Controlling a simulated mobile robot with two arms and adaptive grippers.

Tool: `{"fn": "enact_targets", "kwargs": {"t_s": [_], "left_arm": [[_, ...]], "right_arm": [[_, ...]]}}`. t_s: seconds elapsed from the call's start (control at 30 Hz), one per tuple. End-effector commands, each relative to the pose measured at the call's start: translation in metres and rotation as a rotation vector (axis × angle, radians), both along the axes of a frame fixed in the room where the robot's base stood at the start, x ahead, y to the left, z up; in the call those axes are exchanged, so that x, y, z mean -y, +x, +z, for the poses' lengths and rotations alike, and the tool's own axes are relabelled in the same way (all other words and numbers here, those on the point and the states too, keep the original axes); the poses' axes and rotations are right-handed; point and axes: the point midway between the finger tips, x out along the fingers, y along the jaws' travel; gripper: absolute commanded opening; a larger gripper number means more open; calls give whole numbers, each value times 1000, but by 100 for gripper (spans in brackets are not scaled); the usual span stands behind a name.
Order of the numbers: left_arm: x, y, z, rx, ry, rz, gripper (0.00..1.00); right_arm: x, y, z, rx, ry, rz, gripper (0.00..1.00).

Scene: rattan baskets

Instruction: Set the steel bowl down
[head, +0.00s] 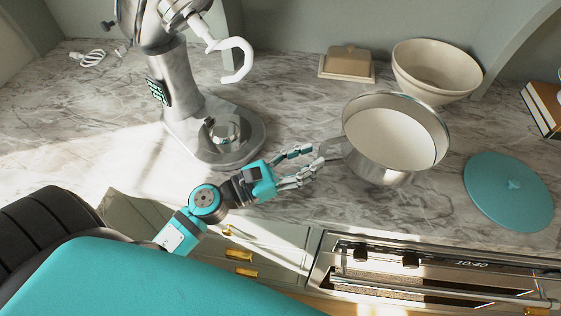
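The steel bowl (397,178) is a wide, shiny metal mixing bowl with a pale inside, right of centre in the head view. It looks upright, with its mouth up, over the marble counter. Its handle (333,147) points left. My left gripper (319,157) is at this handle, one finger above the other with a narrow gap at the tips. I cannot tell whether the fingers grip the handle or only lie beside it. Whether the bowl's base touches the counter is unclear. My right gripper is not in view.
A stand mixer (178,85) with a hook stands left of the bowl. A cream bowl (436,68) and a butter dish (347,64) stand behind. A teal round lid (508,190) lies to the right. Counter (300,215) is bare in front, above an oven (425,270).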

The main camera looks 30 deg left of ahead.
Motion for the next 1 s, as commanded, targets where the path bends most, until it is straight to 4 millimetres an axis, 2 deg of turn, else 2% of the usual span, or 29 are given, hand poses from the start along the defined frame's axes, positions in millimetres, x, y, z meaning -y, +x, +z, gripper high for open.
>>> {"fn": "enact_targets", "kwargs": {"t_s": [0.03,0.1,0.4,0.6,1.0], "left_arm": [[-7,-10,-9,-3,1,1,34],[-17,-23,-11,-4,2,1,34],[-47,-63,-12,-1,0,2,34],[-53,-71,-10,-1,-1,0,34],[-53,-70,-10,0,0,1,34]], "right_arm": [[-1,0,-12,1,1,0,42],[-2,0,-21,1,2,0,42],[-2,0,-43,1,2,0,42],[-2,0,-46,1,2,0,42],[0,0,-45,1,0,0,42]]}}
